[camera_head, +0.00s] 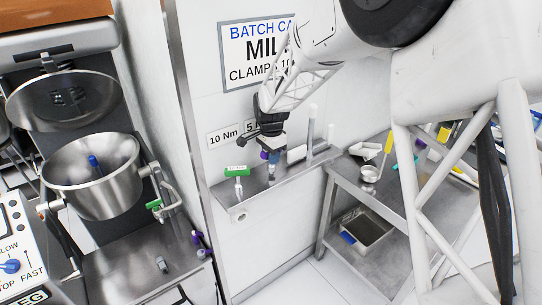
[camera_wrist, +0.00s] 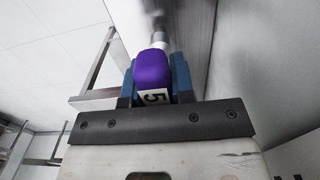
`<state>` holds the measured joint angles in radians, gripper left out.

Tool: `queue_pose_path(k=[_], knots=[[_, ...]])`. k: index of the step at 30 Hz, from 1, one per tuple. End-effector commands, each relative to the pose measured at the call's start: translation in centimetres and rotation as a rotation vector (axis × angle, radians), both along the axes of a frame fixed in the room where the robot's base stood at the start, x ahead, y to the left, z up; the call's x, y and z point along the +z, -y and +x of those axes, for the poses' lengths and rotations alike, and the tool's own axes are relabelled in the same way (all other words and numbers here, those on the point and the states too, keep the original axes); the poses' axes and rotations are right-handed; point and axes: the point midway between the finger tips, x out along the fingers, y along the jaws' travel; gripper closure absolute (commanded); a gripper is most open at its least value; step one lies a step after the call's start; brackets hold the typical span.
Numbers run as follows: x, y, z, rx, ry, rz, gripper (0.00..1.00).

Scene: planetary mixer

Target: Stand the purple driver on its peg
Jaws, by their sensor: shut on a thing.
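My gripper (camera_head: 270,155) is shut on the purple driver (camera_head: 264,155), just above the small metal wall shelf (camera_head: 285,180). In the wrist view the driver's purple handle (camera_wrist: 153,70), marked 5, sits between my blue fingertips (camera_wrist: 153,85). A grey shaft shows past the handle. In the head view the driver looks roughly upright, with its lower part close to the shelf below the "5" wall label (camera_head: 250,126), which my gripper partly covers. The peg under it is hidden, and I cannot tell whether the driver touches it.
A green-handled driver (camera_head: 238,171) stands on the shelf to the left, below the "10 Nm" label (camera_head: 223,135). Pale upright rods (camera_head: 312,125) stand close to the right of my gripper. A mixer bowl (camera_head: 93,185) is at left, and a steel cart (camera_head: 375,190) at right.

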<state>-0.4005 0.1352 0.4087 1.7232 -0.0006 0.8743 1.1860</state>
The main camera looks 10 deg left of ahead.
Motion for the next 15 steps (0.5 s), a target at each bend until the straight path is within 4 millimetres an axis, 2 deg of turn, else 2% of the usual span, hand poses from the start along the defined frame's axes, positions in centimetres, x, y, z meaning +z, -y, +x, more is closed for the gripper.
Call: queue_pose_path(k=[15], knots=[[-0.90,0.00,0.00,0.000,0.000,0.000,1.00]])
